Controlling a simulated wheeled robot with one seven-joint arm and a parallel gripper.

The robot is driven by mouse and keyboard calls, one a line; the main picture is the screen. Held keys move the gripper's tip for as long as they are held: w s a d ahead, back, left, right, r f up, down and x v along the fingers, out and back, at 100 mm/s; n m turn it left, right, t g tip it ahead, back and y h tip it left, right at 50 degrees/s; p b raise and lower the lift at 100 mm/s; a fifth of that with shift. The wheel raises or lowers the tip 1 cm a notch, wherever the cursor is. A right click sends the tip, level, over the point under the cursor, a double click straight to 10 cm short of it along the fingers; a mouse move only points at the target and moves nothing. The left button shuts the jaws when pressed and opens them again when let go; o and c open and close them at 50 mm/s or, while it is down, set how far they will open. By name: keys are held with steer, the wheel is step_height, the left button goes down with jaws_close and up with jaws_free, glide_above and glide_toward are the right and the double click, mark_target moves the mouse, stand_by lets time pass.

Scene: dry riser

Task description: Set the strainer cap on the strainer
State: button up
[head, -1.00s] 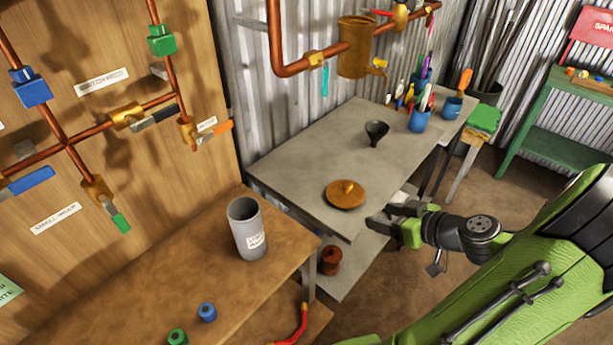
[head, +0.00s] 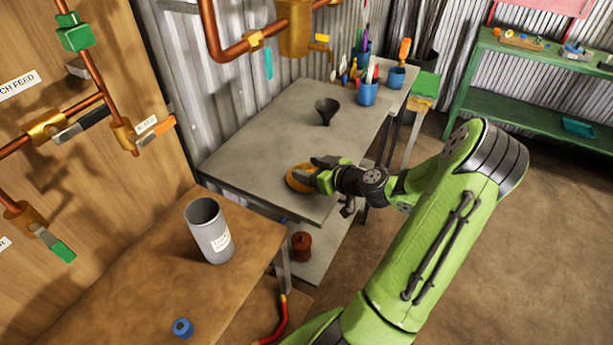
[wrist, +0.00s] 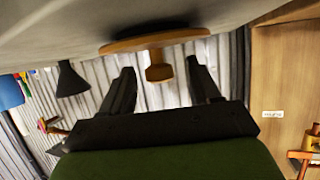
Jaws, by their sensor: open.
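The strainer cap (head: 298,178) is a round brass disc with a small knob, lying on the grey table. My gripper (head: 322,168) is over its right side in the head view and partly hides it. In the wrist view, the cap (wrist: 125,45) appears upside down at the top, and its knob stands between the two open fingers of my gripper (wrist: 160,70). A gap shows on each side of the knob. The brass body on the copper pipe, which looks like the strainer (head: 294,30), is at the top of the head view; its top is cut off.
A black funnel (head: 326,110) stands behind the cap on the grey table (head: 250,150). A grey canister (head: 209,232) and a blue ring (head: 183,327) are on the wooden bench. Copper pipes and valves line the walls.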

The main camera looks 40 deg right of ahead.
mark_target(307, 166)
steer(key=shift+x, duration=0.85)
steer(key=shift+s, duration=0.15)
steer(key=shift+c, duration=0.3)
jaws_close()
step_height(307, 166, up, 10)
steer(key=p, duration=0.2)
steer(key=shift+p, duration=0.35)
